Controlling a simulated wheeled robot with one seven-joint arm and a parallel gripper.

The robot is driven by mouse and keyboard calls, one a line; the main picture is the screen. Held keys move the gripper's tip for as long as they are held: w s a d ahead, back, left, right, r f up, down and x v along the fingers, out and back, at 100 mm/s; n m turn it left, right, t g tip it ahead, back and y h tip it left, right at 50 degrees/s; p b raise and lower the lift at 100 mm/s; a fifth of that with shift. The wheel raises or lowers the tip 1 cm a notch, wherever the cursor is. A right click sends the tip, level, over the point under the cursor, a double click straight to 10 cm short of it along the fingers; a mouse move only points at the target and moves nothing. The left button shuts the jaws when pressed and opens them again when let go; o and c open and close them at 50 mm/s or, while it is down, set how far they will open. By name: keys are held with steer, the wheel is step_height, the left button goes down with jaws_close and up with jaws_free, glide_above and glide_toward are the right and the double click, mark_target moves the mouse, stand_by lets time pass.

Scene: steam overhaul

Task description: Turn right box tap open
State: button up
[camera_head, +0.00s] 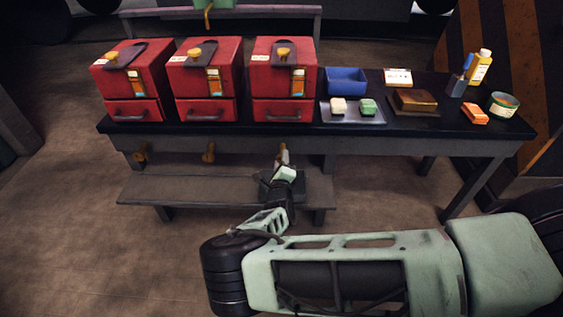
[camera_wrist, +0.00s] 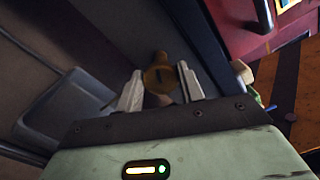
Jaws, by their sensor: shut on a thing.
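Three red boxes stand on the dark table; the right box (camera_head: 285,80) is the one above my gripper (camera_head: 282,160). Below the table front, brass taps show under the left box (camera_head: 141,153) and the middle box (camera_head: 209,153). A dark slot shows on the tap's round end. I cannot tell how far the tap is turned.
A low bench (camera_head: 200,190) stands under the table, with a grey tray (camera_wrist: 65,108) on it below my gripper. On the table (camera_head: 255,127) are a blue bin (camera_head: 346,80), a flat tray with two blocks, a brown block, bottles and a tin.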

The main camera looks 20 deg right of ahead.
steer(key=n, duration=0.2)
steer(key=n+b, duration=0.1)
steer(key=n, duration=0.2)
steer(key=shift+a+f, duration=0.1)
steer(key=shift+f, duration=0.1)
stand_by(0.6)
steer(key=o, duration=1)
steer(key=shift+c, duration=0.2)
steer(key=shift+s, duration=0.1)
steer(key=v, duration=1.7)
steer(key=shift+s+p, duration=0.15)
steer(key=shift+p, duration=0.2)
steer(key=shift+r, duration=0.1)
